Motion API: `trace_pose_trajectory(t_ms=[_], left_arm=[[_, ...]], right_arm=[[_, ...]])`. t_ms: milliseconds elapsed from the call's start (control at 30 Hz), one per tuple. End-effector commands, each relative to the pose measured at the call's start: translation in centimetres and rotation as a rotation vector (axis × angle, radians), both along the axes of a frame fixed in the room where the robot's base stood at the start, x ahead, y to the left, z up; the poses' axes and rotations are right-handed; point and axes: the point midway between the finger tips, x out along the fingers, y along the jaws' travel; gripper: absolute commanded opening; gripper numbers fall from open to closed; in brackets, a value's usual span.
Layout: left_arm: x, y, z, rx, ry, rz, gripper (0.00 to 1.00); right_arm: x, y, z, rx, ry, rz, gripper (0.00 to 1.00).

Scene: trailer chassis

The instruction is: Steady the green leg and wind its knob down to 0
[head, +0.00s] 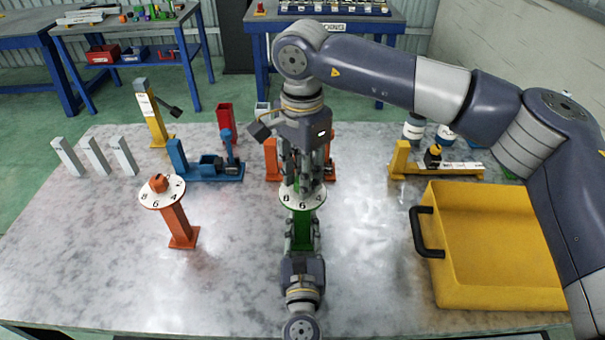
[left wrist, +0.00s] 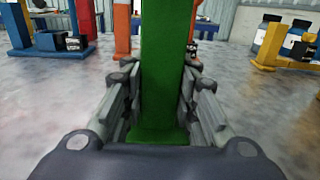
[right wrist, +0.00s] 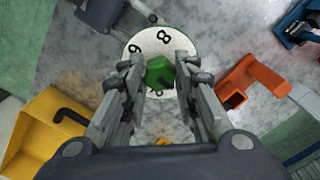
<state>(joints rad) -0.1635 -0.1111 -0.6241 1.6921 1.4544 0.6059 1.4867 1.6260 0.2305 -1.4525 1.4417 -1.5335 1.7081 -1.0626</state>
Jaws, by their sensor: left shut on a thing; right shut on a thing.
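The green leg (head: 301,232) stands upright on the metal table, with a white numbered dial (head: 303,195) on top. My left gripper (head: 302,240) comes from the front edge and is shut around the leg's post; the green post (left wrist: 163,70) shows between its fingers in the left wrist view. My right gripper (head: 303,180) points down from above and is shut on the green knob (right wrist: 160,72) at the dial's centre. In the right wrist view the dial (right wrist: 165,42) shows digits such as 8 and 6; the fingers hide part of it, and I cannot tell the reading.
An orange leg (head: 178,222) with its own dial stands to the left. A yellow bin (head: 500,250) with a black handle is at the right. Behind are a blue clamp-like piece (head: 205,168), a yellow one (head: 435,168) and several grey bars (head: 95,155). The left front table is clear.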

Motion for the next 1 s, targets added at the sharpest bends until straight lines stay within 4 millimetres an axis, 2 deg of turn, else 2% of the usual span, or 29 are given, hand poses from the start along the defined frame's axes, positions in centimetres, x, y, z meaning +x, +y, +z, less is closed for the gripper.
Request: trace_pose_trajectory(t_ms=[33, 300, 767, 800, 833, 867, 1000], left_arm=[[-0.16, 0.13, -0.74, 0.002, 0.015, 0.001, 0.00], [-0.17, 0.14, -0.76, 0.002, 0.015, 0.001, 0.00], [-0.17, 0.14, -0.77, 0.003, 0.015, 0.001, 0.00], [-0.17, 0.14, -0.77, 0.003, 0.015, 0.001, 0.00], [-0.17, 0.14, -0.76, 0.003, 0.015, 0.001, 0.00], [-0.17, 0.14, -0.76, 0.003, 0.015, 0.001, 0.00], [-0.17, 0.11, -0.73, 0.003, 0.014, 0.001, 0.00]], right_arm=[[0.06, 0.12, 0.44, 0.005, -0.005, 0.022, 0.04], [0.06, 0.12, 0.45, 0.005, -0.006, 0.088, 0.04], [0.08, 0.11, 0.46, 0.005, -0.006, 0.096, 0.04], [0.08, 0.11, 0.46, 0.005, -0.006, 0.096, 0.37], [0.07, 0.10, 0.44, 0.005, -0.007, 0.096, 0.43], [0.07, 0.09, 0.41, 0.004, -0.006, 0.096, 0.49], [0.04, 0.06, 0.24, 0.003, -0.003, 0.095, 0.49]])
